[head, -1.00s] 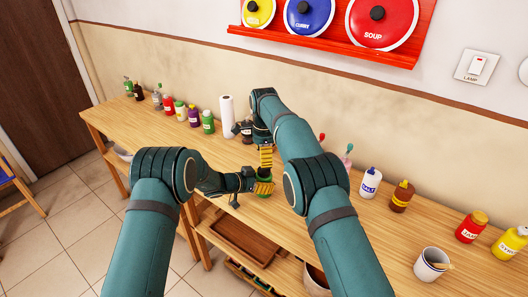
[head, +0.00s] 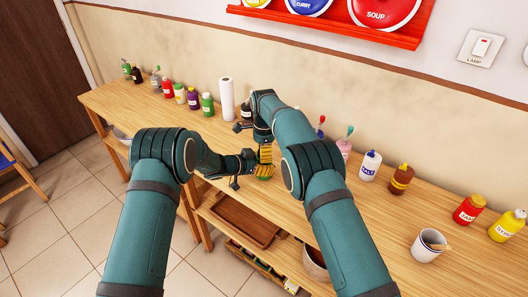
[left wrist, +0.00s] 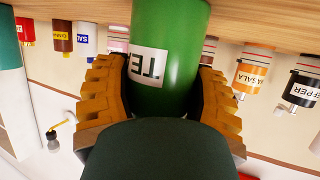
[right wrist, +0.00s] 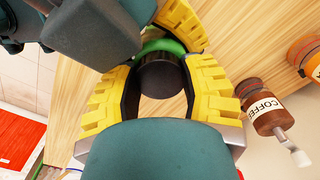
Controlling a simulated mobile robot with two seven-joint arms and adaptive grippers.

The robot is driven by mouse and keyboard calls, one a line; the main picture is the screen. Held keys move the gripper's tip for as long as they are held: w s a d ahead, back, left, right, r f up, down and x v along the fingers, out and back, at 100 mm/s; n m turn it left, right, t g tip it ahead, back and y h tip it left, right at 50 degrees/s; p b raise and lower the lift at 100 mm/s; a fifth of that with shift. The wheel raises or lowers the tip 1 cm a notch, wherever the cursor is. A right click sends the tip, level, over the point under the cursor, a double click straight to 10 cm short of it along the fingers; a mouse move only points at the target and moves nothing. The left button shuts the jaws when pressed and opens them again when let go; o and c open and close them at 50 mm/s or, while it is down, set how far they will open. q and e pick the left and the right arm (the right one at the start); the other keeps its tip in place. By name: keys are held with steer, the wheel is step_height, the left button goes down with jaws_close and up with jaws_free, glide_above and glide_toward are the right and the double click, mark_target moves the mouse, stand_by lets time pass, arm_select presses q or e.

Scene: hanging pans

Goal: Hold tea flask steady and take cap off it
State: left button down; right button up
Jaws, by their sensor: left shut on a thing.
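The tea flask is a green cylinder with a white label, seen close up in the left wrist view (left wrist: 178,40). My left gripper (left wrist: 165,85) is shut around its body, a finger on each side; it shows in the head view (head: 252,170) low on the flask. The black round cap (right wrist: 160,76) shows in the right wrist view, with a green rim behind it. My right gripper (right wrist: 158,90) is open, its yellow fingers on either side of the cap. In the head view my right gripper (head: 265,154) points down from above and hides most of the flask.
The flask is over the wooden counter (head: 330,215). A paper roll (head: 227,98) and several bottles stand along the wall behind. A brown coffee bottle (right wrist: 268,106) is near my right gripper. A white cup (head: 427,248) stands far right. The counter's front edge is close to my arms.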

jaws_close()
steer(key=n, duration=1.2)
steer(key=shift+r, duration=0.1)
steer(key=o, duration=1.1)
jaws_free()
